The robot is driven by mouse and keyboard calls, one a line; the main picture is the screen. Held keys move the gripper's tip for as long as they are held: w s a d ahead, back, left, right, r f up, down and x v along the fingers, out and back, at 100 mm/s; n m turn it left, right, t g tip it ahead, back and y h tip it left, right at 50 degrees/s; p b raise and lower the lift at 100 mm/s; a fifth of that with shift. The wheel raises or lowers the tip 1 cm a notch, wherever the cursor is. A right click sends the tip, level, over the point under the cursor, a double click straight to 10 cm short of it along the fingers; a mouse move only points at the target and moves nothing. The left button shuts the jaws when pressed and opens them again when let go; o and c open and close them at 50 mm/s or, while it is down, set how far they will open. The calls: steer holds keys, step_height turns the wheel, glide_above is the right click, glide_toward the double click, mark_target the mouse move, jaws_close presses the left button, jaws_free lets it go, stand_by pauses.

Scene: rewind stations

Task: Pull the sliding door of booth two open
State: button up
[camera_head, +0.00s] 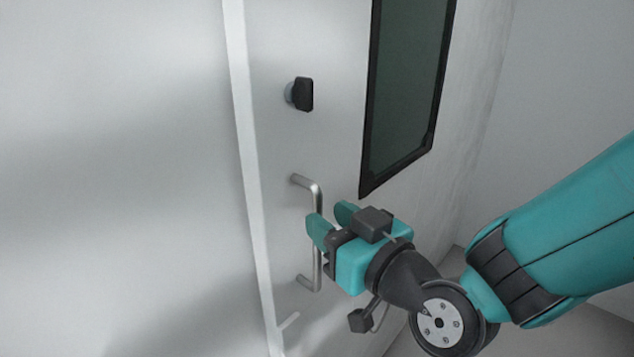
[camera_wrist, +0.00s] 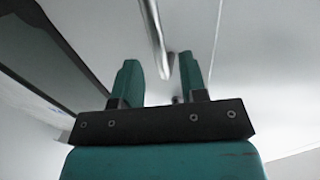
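The door (camera_head: 335,125) is a pale panel with an upright silver bar handle (camera_head: 317,272). No booth number shows. My gripper (camera_head: 330,217) is at the handle's middle height, pointing at the door. In the wrist view, its two teal fingers are spread apart (camera_wrist: 159,68). The handle (camera_wrist: 151,30) runs between them there, with a gap visible on each side. The gripper is open and not closed on the bar. Part of the handle is hidden behind a finger in the head view.
A black knob (camera_head: 305,94) sits on the door above the handle. A dark window (camera_head: 408,90) with a black frame is to its right. A pale vertical edge (camera_head: 246,150) borders the door on the left, beside a plain white wall (camera_head: 120,150).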

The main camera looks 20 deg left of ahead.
steer(key=shift+p+x, duration=0.65)
steer(key=shift+x, duration=0.6)
steer(key=shift+w+a, duration=0.25)
steer(key=shift+a, duration=0.15)
jaws_close()
